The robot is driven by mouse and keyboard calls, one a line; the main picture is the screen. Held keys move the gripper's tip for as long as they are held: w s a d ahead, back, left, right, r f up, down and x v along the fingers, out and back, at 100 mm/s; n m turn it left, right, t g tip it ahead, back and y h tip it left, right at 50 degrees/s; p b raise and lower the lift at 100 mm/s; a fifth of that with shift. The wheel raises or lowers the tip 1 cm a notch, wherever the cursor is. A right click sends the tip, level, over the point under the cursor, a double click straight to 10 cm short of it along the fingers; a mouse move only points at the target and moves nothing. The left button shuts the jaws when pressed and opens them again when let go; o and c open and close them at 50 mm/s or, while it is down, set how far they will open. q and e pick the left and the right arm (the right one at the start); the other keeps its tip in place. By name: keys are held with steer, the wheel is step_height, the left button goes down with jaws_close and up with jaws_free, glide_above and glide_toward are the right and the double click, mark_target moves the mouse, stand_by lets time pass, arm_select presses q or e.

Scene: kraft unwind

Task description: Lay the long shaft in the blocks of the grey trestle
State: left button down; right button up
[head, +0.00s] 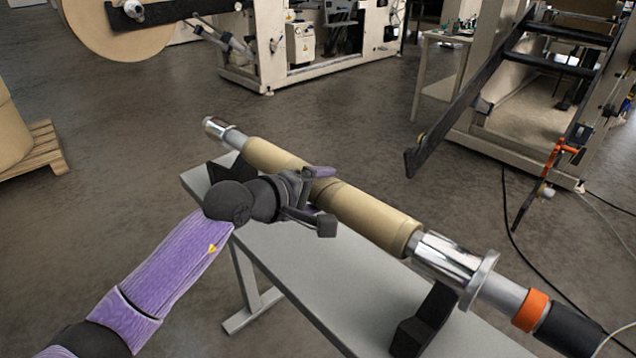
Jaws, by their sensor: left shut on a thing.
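The long shaft (371,215) runs diagonally over the grey trestle (290,250). It has a tan middle, a chrome far end, and a chrome collar with a flange, an orange ring and a black end at the near right. My left gripper (322,200) is shut on the tan middle of the shaft. One black block (425,322) stands on the trestle under the near chrome part. The other black block (222,168) is at the far end, partly hidden by the shaft and my arm. I cannot tell whether the shaft touches the blocks. My right gripper is out of view.
A machine frame with a dark slanted arm (450,125) stands at the right, with cables on the floor. A large paper roll (110,28) hangs at the top left, and a pallet (38,148) lies at the left edge. The floor behind the trestle is clear.

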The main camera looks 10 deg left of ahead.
arm_select(q)
step_height(320, 180, down, 8)
steer(key=b, duration=0.5)
steer(key=shift+r, duration=0.15)
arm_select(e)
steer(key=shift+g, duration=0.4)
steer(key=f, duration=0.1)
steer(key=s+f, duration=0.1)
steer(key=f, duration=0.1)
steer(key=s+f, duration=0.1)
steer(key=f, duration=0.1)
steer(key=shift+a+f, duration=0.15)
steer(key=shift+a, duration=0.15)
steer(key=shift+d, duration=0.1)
